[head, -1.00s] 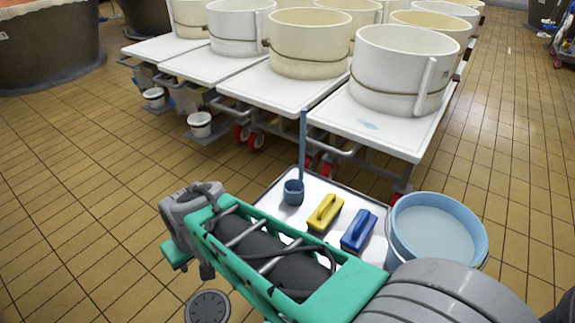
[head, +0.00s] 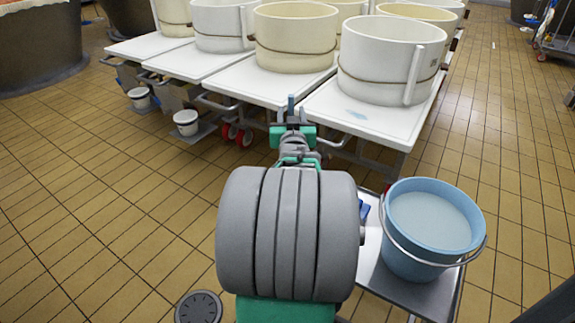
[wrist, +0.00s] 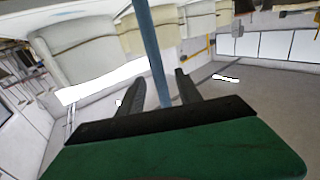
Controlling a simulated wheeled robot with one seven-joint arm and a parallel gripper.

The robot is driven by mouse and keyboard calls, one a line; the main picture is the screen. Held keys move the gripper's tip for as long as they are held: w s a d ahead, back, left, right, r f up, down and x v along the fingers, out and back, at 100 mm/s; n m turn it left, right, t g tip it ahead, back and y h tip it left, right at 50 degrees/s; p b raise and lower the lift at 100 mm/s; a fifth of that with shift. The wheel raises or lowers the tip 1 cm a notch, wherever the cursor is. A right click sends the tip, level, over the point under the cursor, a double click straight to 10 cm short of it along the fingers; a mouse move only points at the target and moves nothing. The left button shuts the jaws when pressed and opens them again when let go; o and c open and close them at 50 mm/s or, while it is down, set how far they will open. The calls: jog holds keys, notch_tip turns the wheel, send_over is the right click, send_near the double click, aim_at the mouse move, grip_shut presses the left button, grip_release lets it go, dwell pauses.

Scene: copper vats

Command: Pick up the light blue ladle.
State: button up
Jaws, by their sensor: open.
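The light blue ladle shows its handle tip (head: 291,102) just above my gripper in the head view; its cup is hidden behind my arm. In the wrist view the ladle's handle (wrist: 153,50) runs down from the top edge and passes between the two dark fingers. My gripper (wrist: 160,92) is open, with a gap on each side of the handle. In the head view my gripper (head: 293,131) is at the handle's upper part, mostly hidden by my wrist.
A light blue bucket (head: 431,225) of pale liquid stands on the metal tray table (head: 415,294) at right. A blue brush (head: 364,211) shows partly beside my arm. White vats (head: 390,62) on white-topped carts (head: 365,118) stand just behind. Tiled floor at left is clear.

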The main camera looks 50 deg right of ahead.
jog(key=shift+w+d+f, duration=0.1)
jog(key=shift+w+d, duration=0.35)
jog(key=shift+d, duration=0.05)
jog(key=shift+c, duration=0.2)
grip_shut()
